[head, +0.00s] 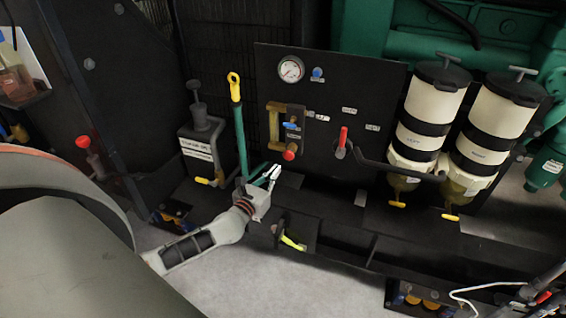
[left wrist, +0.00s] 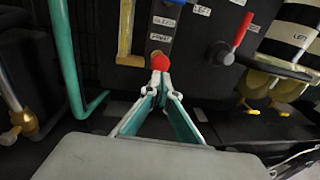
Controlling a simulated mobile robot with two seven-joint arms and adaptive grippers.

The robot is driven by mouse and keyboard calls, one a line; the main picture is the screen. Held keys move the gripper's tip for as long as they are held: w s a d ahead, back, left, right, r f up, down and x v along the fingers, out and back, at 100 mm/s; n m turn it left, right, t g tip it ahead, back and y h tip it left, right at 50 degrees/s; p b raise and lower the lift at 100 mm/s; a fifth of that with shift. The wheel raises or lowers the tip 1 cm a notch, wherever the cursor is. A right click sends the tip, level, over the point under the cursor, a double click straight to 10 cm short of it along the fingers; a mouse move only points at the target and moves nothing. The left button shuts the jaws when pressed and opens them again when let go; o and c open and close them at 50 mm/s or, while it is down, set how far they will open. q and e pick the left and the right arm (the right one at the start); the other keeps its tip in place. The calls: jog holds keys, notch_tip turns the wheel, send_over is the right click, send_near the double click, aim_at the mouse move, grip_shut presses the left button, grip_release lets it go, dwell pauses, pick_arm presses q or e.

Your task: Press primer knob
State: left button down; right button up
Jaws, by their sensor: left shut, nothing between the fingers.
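A red knob (head: 289,155) sticks out at the lower left of the black panel (head: 345,85), below a brass fitting (head: 275,122). In the left wrist view the red knob (left wrist: 160,63) is straight ahead of the fingertips. No legible label marks it as the primer knob. My left gripper (head: 271,173) is shut and empty, just below and left of the knob in the head view. In the left wrist view its fingertips (left wrist: 160,76) overlap the knob's lower edge; I cannot tell whether they touch it. My right gripper is out of view.
A red-handled lever (head: 343,138) stands right of the knob, and a green pipe with a yellow top (head: 237,110) stands left. Two white-and-black filters (head: 430,110) with T-handles are farther right. A gauge (head: 291,69) sits above. A dark ledge (head: 345,205) runs below the panel.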

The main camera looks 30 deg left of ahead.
aim_at(286, 156)
pick_arm(q)
jog(key=shift+w+a+b, duration=0.15)
jog(key=shift+w+a, duration=0.05)
jog(key=shift+w, duration=1.3)
jog(key=shift+w+a+b, duration=0.15)
jog(key=shift+w, duration=1.35)
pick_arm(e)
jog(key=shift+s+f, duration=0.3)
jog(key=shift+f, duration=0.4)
pick_arm(q)
jog(key=shift+w+a+f+b, duration=0.15)
jog(key=shift+w+b, duration=0.2)
jog(key=shift+w, duration=0.25)
jog(key=shift+w+a+f+b, duration=0.15)
jog(key=shift+w+b, duration=0.2)
jog(key=shift+w, duration=0.25)
jog(key=shift+r, duration=0.3)
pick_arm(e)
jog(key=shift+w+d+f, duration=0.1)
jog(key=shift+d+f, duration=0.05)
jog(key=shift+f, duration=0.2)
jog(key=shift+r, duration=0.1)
